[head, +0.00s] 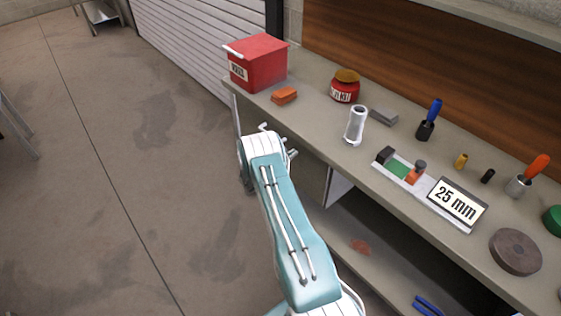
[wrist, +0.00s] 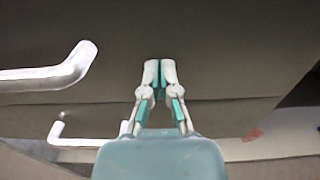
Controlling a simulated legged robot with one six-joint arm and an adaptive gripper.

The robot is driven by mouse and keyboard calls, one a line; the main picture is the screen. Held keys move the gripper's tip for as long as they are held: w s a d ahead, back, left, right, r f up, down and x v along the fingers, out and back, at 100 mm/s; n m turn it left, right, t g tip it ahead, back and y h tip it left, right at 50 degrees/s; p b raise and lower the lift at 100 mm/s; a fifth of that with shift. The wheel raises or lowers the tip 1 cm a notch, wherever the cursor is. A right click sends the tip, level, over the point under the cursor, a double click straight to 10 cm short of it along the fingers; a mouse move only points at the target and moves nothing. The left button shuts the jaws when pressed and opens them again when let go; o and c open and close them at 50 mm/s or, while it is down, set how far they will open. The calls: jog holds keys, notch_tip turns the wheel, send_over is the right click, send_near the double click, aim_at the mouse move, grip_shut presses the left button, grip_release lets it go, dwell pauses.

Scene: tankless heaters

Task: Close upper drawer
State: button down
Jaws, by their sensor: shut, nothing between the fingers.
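The upper drawer front (wrist: 225,60) is a dark grey panel filling the upper part of the wrist view. Its pale metal bar handle (wrist: 50,75) is at the left. A second, lower handle (wrist: 85,142) shows below it, partly behind my gripper. My gripper (wrist: 159,68) is shut and empty, with its fingertips in front of the upper drawer front, right of the upper handle. I cannot tell whether the tips touch the panel. In the head view my arm hides most of the drawers, and how far the upper drawer stands out is unclear.
The workbench top (head: 310,115) carries a red box (head: 258,62), a red jar (head: 345,88), a white cylinder (head: 355,125) and several tools. A lower shelf (head: 375,262) is under the bench to the right. Open floor (head: 120,170) lies to the left.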

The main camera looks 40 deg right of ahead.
jog(key=shift+d+r, duration=0.1)
jog(key=shift+d, duration=0.45)
jog(key=a, duration=1.4)
jog(key=shift+s+a+f, duration=0.15)
jog(key=shift+f, duration=0.05)
jog(key=s+a+r+m+g+y, duration=0.1)
jog(key=s+a+r+m+y, duration=0.15)
jog(key=r, duration=0.55)
jog(key=s+a+r+m+g+y, duration=0.1)
jog(key=s+a+r+m+y, duration=0.2)
jog(key=r, duration=0.5)
jog(key=s+a+r+m+g+y, duration=0.1)
jog(key=s+a+r+m+y, duration=0.15)
jog(key=r+m, duration=0.45)
jog(key=s+a+r+m+t+y, duration=0.3)
jog(key=s+a+r+t+y, duration=0.1)
jog(key=s+a, duration=0.5)
jog(key=s+a+r+m+t+y, duration=0.3)
jog(key=s+a+r+y, duration=0.3)
jog(key=s+a+r, duration=0.3)
jog(key=s+t, duration=0.1)
jog(key=s, duration=0.3)
jog(key=shift+a+r, duration=0.15)
jog(key=shift+r, duration=0.15)
